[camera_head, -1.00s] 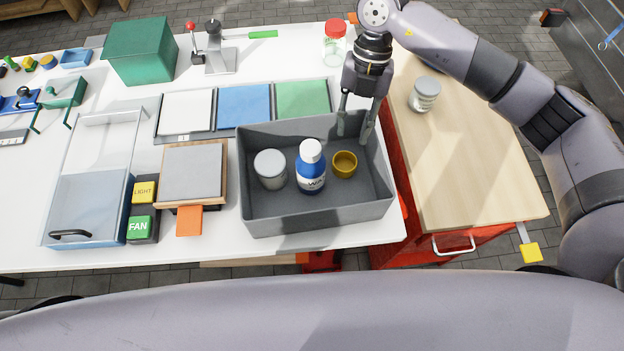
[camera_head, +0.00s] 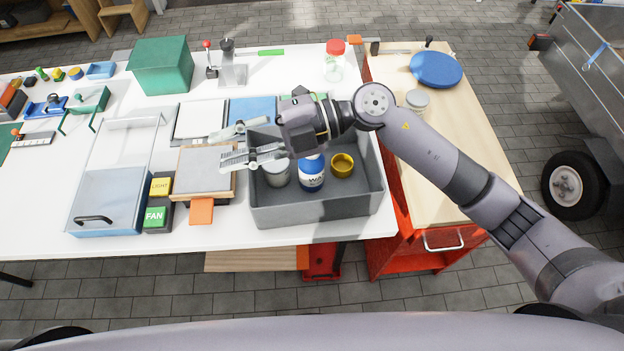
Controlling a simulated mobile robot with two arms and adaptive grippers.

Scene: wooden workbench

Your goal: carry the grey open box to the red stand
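The grey open box (camera_head: 318,213) stands on the white table near its right front edge. It holds a white-lidded jar (camera_head: 276,174), a blue bottle (camera_head: 312,174) and a yellow-brown cup (camera_head: 343,166). My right gripper (camera_head: 222,150) is above the box's back left corner, fingers pointing left and spread apart, with nothing seen between them. It hides part of the box's back and left walls; I cannot tell whether it touches them. A red stand with a wooden top (camera_head: 443,191) is right of the table. My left gripper is out of view.
On the wooden top are a grey-lidded jar (camera_head: 417,100) and a blue disc (camera_head: 436,69); its front part is clear. A scale-like plate (camera_head: 203,163) and LIGHT and FAN buttons (camera_head: 157,201) lie left of the box. A red-lidded jar (camera_head: 334,64) stands behind.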

